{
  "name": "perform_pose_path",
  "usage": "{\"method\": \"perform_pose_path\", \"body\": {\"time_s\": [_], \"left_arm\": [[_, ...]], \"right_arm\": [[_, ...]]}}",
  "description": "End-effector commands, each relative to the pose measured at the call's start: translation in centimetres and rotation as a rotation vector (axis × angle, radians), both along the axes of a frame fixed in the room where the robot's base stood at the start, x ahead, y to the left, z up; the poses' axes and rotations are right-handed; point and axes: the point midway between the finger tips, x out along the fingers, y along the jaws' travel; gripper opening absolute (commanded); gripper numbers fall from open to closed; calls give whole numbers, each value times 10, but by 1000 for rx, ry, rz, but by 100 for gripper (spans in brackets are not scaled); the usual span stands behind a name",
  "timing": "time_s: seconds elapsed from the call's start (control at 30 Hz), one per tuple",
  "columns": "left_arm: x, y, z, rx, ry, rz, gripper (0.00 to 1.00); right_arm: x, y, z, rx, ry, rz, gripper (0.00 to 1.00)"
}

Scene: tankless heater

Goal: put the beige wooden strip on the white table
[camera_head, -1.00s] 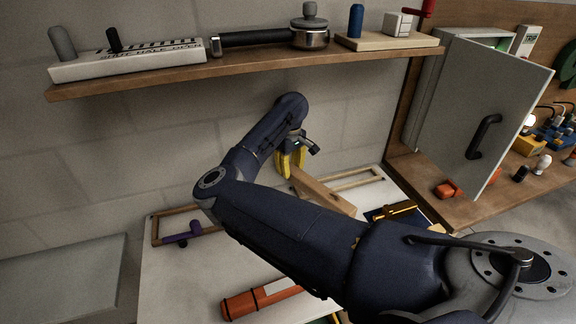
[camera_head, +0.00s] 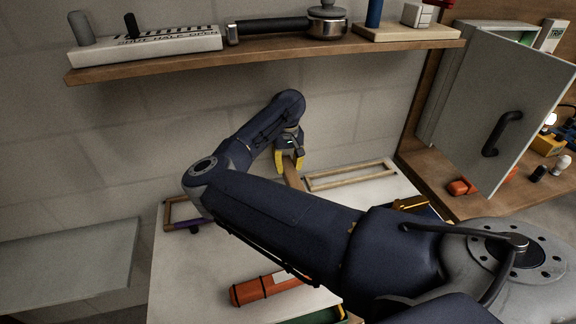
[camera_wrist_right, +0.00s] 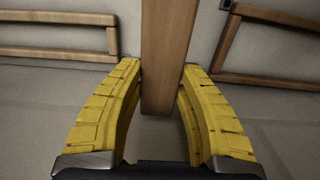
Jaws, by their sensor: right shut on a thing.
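My right gripper (camera_head: 289,163) has yellow fingers and is shut on the beige wooden strip (camera_head: 292,178), over the back part of the white table (camera_head: 185,275). In the right wrist view the strip (camera_wrist_right: 168,50) runs lengthwise away between the fingers of my right gripper (camera_wrist_right: 160,75). In the head view my right arm hides the strip's near part, so I cannot tell whether it touches the table. My left gripper is not in view.
An orange cylinder (camera_head: 262,287) lies near the front. A wooden shelf (camera_head: 265,60) hangs above. A grey cabinet door (camera_head: 490,110) stands open at right. The table's left front is bare.

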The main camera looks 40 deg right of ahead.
Motion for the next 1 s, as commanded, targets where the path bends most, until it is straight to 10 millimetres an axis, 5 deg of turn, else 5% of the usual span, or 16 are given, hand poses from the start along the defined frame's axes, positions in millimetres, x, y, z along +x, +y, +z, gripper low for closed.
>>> {"method": "perform_pose_path", "body": {"time_s": [0.27,1.0], "left_arm": [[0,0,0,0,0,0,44],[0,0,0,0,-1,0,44]], "right_arm": [[0,0,-2,1,5,2,0],[0,0,-55,0,4,2,0]]}}
